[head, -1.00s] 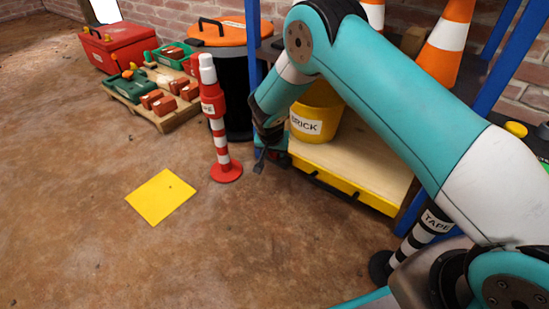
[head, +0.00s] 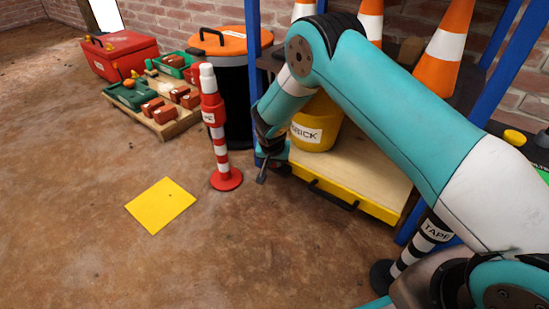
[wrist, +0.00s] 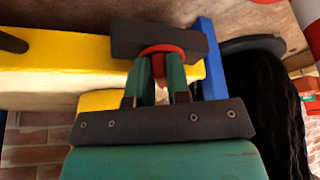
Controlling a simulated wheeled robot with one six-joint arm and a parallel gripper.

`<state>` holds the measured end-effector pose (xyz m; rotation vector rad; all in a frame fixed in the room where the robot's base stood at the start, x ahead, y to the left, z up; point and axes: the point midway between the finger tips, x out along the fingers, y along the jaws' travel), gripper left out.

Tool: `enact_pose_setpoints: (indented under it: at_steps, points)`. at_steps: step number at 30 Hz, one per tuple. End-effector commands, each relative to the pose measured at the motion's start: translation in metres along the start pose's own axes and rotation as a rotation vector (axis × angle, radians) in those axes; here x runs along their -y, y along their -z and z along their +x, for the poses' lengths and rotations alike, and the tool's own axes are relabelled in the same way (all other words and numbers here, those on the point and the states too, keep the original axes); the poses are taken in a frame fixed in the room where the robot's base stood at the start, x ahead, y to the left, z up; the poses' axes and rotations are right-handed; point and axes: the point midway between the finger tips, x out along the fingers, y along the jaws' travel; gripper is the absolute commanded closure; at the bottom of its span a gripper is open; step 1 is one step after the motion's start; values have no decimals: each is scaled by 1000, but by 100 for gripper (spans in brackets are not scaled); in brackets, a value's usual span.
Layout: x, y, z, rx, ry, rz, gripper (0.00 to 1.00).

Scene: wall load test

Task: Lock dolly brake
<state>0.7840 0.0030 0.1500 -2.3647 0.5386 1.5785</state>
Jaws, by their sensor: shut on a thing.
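The dolly (head: 375,190) has a pale wooden deck and a yellow front edge with a black handle. A yellow bucket (head: 312,134) labelled BRICK stands on it. My gripper (head: 262,176) is at the dolly's left front corner, low near the floor. In the wrist view its green fingers (wrist: 158,82) are shut on a red brake lever (wrist: 158,52), beside a dark bar (wrist: 190,44). The yellow edge (wrist: 60,50) runs to the left there. The lever is hidden in the head view. I cannot tell whether the brake is locked.
A red-and-white post (head: 222,150) stands just left of my gripper, before a black bin with an orange lid (head: 228,42). Blue uprights (head: 253,60) frame the dolly. A yellow square (head: 160,204) lies on open floor at the left.

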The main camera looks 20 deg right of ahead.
Motion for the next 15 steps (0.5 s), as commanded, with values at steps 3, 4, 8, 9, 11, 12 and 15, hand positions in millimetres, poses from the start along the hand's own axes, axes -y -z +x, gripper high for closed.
enact_pose_setpoints:
  at_steps: [3,4,8,9,11,12,15]
  points:
    - [-3,1,-4,3,20,-54,100]
    - [-4,2,-4,3,26,-71,100]
    - [-7,2,-5,3,65,-163,100]
    - [-8,2,-5,4,78,-196,100]
    - [-9,3,-5,4,99,-245,100]
    - [-10,3,-5,4,113,-280,100]
    - [-12,4,-4,3,148,-363,100]
